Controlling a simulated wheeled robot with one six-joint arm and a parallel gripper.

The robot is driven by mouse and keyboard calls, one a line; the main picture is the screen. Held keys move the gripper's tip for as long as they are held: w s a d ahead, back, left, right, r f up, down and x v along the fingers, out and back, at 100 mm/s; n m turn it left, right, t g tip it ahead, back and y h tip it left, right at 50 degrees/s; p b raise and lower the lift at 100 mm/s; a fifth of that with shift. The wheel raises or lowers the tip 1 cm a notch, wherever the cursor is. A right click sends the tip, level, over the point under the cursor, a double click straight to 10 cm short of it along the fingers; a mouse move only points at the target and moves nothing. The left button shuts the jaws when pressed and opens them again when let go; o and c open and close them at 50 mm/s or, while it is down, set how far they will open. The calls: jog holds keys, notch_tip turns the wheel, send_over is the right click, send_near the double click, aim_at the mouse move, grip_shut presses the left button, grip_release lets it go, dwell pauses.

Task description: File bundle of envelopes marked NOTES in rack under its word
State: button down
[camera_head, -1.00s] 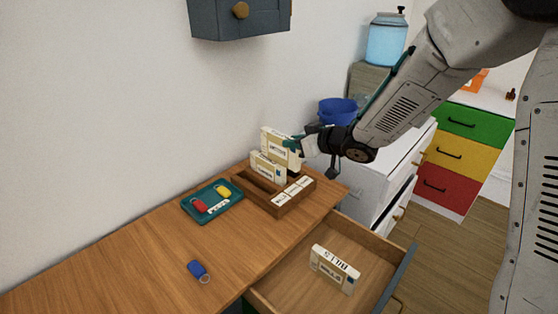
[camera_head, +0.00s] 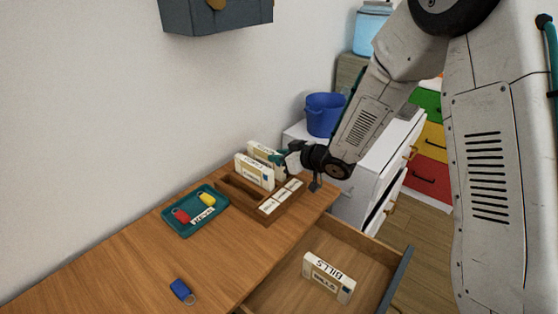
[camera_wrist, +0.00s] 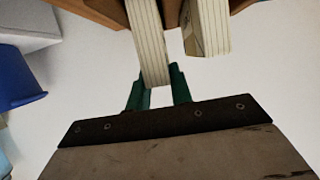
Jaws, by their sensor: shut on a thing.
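In the wrist view the green fingertips (camera_wrist: 160,88) pinch the end of this upright bundle (camera_wrist: 149,42), which reaches up to the brown rack (camera_wrist: 91,10). Its lower edge is hidden in the head view. Another bundle (camera_head: 253,173) stands upright in the rack just in front, also in the wrist view (camera_wrist: 208,28). White word cards (camera_head: 280,197) line the rack's front.
A bundle marked BILLS (camera_head: 328,279) stands in the open drawer (camera_head: 290,294). A teal tray (camera_head: 182,227) with red and yellow key tags lies left of the rack. A blue key tag (camera_head: 181,290) lies on the desk. A grey wall cabinet (camera_head: 215,15) hangs above.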

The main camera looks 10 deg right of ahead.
jog(key=shift+f, duration=0.7)
jog(key=shift+f, duration=0.1)
jog(key=c, duration=1.3)
grip_release()
jog(key=shift+o, duration=0.2)
jog(key=shift+s, duration=0.1)
jog(key=v, duration=1.2)
